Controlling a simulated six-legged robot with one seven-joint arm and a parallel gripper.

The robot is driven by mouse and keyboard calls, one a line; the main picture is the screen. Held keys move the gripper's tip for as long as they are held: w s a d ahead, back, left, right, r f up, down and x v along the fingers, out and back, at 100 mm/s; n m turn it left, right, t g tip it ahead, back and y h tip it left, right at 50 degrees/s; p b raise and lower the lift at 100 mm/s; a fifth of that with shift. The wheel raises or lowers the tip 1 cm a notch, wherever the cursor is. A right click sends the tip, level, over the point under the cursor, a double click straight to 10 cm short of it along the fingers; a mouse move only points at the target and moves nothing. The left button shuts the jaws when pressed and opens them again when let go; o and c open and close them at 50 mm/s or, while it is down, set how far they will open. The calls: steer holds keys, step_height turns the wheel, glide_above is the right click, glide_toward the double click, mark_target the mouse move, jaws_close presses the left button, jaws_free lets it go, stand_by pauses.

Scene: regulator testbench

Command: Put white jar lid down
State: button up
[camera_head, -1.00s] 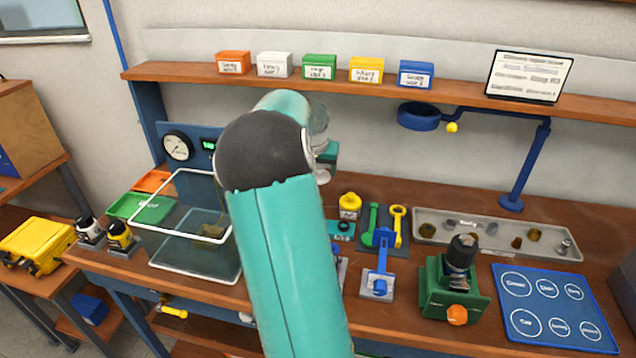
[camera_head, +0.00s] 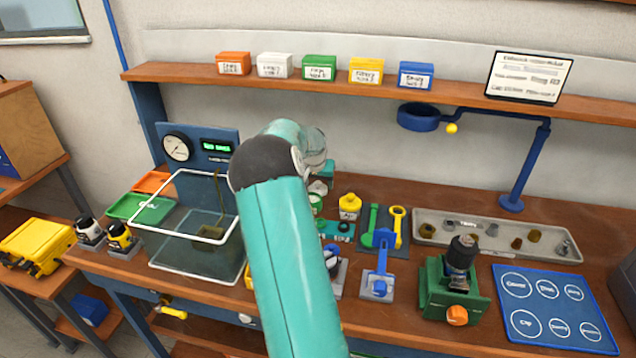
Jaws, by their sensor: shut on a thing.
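My gripper (camera_head: 325,172) is a small teal piece behind the end of my teal arm, low over the back middle of the bench. Its fingers are mostly hidden. The white jar lid (camera_head: 318,187) shows as a small pale patch right under the gripper, which is shut on it. A green jar (camera_head: 317,203) stands just below the lid in the picture. I cannot tell whether the lid touches the jar or the bench.
A yellow-capped jar (camera_head: 349,206) stands just right of the gripper. A clear open-topped tank (camera_head: 195,262) is to the left. Green and yellow tools (camera_head: 385,228), a blue stand (camera_head: 379,272), a grey tray (camera_head: 498,231) and a blue marked mat (camera_head: 553,309) lie to the right.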

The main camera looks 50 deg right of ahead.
steer(key=shift+f, duration=0.1)
steer(key=o, duration=1)
